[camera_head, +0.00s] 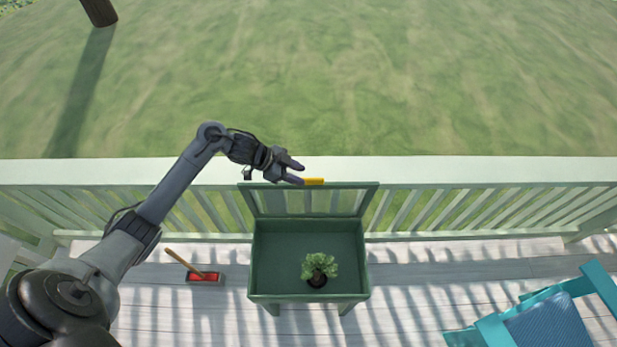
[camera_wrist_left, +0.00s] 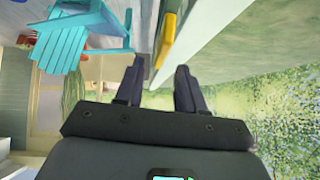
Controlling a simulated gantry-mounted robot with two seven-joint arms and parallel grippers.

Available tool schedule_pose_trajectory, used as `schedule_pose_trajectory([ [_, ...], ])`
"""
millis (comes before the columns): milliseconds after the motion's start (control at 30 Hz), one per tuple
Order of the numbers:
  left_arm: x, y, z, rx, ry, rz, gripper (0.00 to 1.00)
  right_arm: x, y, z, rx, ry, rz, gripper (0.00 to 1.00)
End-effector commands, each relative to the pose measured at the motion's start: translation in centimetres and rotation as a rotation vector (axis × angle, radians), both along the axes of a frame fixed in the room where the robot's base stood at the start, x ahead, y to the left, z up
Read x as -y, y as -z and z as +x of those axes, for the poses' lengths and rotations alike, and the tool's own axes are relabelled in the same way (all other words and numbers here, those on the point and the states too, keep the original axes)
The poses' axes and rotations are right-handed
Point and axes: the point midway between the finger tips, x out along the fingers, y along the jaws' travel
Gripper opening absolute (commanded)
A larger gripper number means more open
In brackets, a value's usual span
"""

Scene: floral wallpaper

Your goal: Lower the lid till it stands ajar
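A green box (camera_head: 259,290) stands on the deck with its framed lid (camera_head: 367,198) raised open at the back. A yellow handle (camera_head: 314,182) sits on the lid's top edge; a yellow piece also shows in the left wrist view (camera_wrist_left: 167,35), ahead of the fingers. My left gripper (camera_head: 303,173) is at the left end of the handle with its fingers apart. In the left wrist view, the gap between the fingers (camera_wrist_left: 159,80) is empty. Whether a finger touches the handle or lid, I cannot tell. My right gripper is not in view.
A potted plant (camera_head: 319,268) stands in the box. A pale railing (camera_head: 450,173) runs behind the lid. A red brush with a wooden handle (camera_head: 204,277) lies left of the box. A turquoise chair (camera_head: 500,330) is at the front right, also in the left wrist view (camera_wrist_left: 80,40).

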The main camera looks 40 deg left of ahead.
Motion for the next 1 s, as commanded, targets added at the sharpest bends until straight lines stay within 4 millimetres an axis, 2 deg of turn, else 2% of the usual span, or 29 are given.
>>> schedule_pose_trajectory([
  [300, 2.0, 2.9, 2.1, 0.000, -0.001, -0.002, 0.38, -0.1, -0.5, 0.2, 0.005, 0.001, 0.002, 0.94],
  [767, 2.5, 3.6, 2.6, 0.001, -0.001, 0.000, 0.38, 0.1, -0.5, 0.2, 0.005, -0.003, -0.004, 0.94],
  [1000, 2.4, 3.6, 2.6, 0.000, -0.001, 0.001, 0.03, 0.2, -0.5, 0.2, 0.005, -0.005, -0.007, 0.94],
])
